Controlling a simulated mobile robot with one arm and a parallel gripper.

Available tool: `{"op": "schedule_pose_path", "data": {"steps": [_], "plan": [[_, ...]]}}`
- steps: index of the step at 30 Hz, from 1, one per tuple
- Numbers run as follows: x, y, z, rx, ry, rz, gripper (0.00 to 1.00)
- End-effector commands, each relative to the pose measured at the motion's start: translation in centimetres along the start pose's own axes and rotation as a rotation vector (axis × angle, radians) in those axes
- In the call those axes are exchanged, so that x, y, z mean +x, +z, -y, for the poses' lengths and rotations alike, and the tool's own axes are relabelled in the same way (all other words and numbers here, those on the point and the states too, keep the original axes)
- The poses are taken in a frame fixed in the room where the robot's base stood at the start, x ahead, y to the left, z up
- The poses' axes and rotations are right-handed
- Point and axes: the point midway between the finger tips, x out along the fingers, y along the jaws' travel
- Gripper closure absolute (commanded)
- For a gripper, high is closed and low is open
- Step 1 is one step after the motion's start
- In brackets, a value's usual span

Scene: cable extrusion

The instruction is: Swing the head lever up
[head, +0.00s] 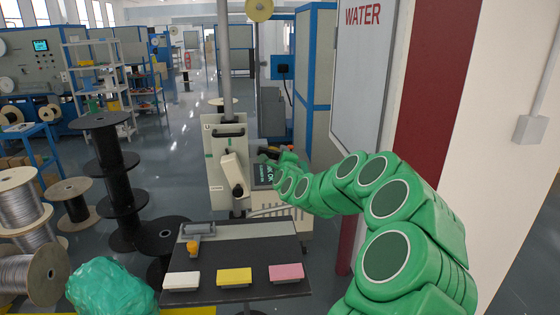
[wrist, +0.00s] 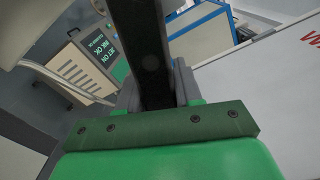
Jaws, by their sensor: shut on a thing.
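My gripper (head: 276,160) reaches the right side of the printer box beside the upright post. In the wrist view its grey fingers (wrist: 158,92) are shut on a long dark bar, which looks like the head lever (wrist: 150,45). The bar runs up and away between the fingers. In the head view my green hand hides the grip, and I cannot make out the lever there. A pale print head (head: 233,168) is tilted on the post. The small dark display (head: 263,173) shows green text and also appears in the wrist view (wrist: 97,44).
A dark table (head: 240,255) in front holds a white, a yellow and a pink block and a small grey-and-orange item. Black reels (head: 113,180) stand to the left. A white WATER board (head: 360,75) and the wall are close on the right.

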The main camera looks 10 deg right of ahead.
Motion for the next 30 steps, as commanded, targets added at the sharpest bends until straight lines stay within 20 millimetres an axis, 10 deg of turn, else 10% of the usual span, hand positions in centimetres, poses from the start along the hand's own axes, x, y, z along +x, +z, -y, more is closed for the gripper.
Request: {"op": "schedule_pose_path", "data": {"steps": [27,28,30], "plan": [[0.0,0.3,1.6,-0.189,-0.005,0.003,1.0],[0.0,0.3,1.6,-0.189,-0.005,0.003,0.64],[0.0,0.3,1.6,-0.188,-0.005,0.003,0.53]]}}
